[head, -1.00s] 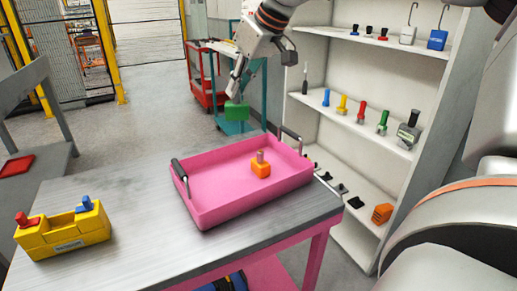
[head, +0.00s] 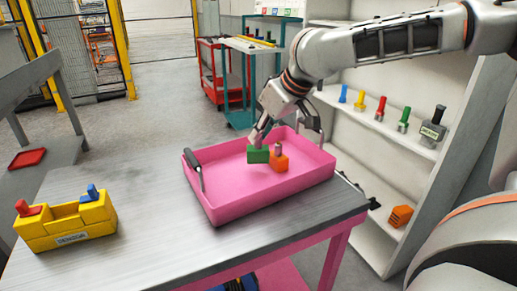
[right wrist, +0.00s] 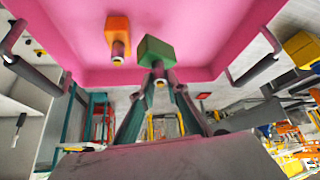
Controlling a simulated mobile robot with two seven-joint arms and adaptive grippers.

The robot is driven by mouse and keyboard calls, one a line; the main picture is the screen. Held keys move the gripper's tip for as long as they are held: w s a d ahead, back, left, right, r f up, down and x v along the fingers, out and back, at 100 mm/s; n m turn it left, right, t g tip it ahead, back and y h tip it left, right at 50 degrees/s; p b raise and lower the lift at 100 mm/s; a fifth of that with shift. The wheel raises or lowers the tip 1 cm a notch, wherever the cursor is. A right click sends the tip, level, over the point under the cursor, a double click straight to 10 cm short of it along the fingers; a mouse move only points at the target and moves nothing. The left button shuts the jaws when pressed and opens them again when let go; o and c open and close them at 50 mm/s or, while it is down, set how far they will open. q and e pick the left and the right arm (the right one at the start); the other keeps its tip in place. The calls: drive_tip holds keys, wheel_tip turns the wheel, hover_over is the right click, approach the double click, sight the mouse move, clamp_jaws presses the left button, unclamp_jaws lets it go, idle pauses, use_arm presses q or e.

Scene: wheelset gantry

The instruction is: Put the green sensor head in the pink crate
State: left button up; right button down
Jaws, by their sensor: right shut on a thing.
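My right gripper (head: 262,136) is shut on the green sensor head (head: 258,155) and holds it over the inside of the pink crate (head: 225,205). In the right wrist view the green sensor head (right wrist: 155,50) is between the fingertips (right wrist: 158,75). I cannot tell whether it touches the crate floor. An orange sensor head (head: 279,163) stands in the crate just right of the green one, and it also shows in the right wrist view (right wrist: 117,30). My left gripper is not in view.
The crate stands on a grey table (head: 130,205) and has dark handles (head: 193,168). A yellow holder (head: 65,232) with red and blue pieces stands at the table's left. A white shelf (head: 375,150) with several coloured items is behind right.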

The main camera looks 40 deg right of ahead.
sight(261, 146)
wheel_tip(261, 146, down, 4)
drive_tip(key=shift+b, duration=0.45)
drive_tip(key=shift+f, duration=0.1)
drive_tip(key=shift+r, duration=0.2)
drive_tip(key=shift+f, duration=0.15)
drive_tip(key=c, duration=2)
unclamp_jaws()
